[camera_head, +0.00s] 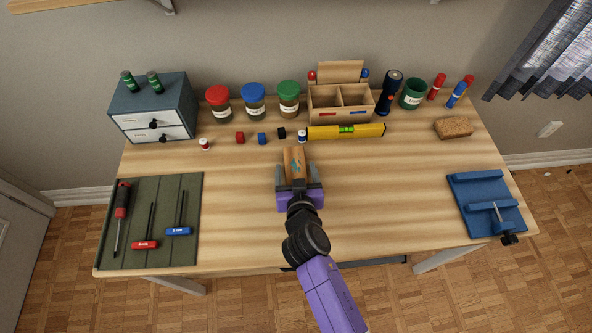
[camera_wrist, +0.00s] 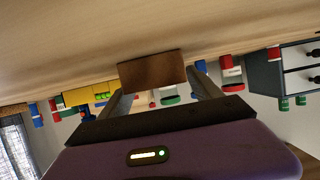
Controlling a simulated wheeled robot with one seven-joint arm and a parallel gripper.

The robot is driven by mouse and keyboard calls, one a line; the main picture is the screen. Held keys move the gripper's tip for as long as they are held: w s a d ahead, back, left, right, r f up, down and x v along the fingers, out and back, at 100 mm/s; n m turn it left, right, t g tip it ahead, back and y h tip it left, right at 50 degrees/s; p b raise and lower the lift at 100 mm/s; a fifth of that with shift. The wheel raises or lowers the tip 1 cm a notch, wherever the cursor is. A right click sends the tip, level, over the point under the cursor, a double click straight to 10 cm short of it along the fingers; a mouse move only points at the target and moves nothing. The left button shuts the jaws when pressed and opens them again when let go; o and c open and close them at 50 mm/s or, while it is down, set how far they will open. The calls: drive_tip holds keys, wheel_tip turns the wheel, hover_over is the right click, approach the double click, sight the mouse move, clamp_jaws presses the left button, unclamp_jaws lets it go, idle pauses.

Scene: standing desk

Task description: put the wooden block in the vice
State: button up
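The wooden block (camera_head: 294,159) lies near the middle of the desk, light brown with a dark mark on top. My gripper (camera_head: 295,171) is over the desk with its fingers spread, one on each side of the block's near part. The block's far end sticks out past the fingertips. In the wrist view the block (camera_wrist: 152,70) shows as a brown face just ahead of the gripper (camera_wrist: 160,85), slightly left of centre between the fingers. Contact with the fingers is not clear. The blue vice (camera_head: 486,203) stands at the desk's right front, apart from my gripper.
A yellow level (camera_head: 346,131), small coloured cubes and a wooden organizer (camera_head: 324,106) are behind the block. Jars stand along the back. A green mat (camera_head: 183,248) with tools is at left, a drawer unit (camera_head: 178,98) behind it. The desk between block and vice is clear.

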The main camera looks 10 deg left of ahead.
drive_tip(key=shift+r, duration=0.1)
drive_tip(key=shift+r+p, duration=0.2)
drive_tip(key=shift+p, duration=0.1)
drive_tip(key=v, duration=1.2)
drive_tip(key=shift+f+b, duration=0.1)
drive_tip(key=shift+b, duration=0.3)
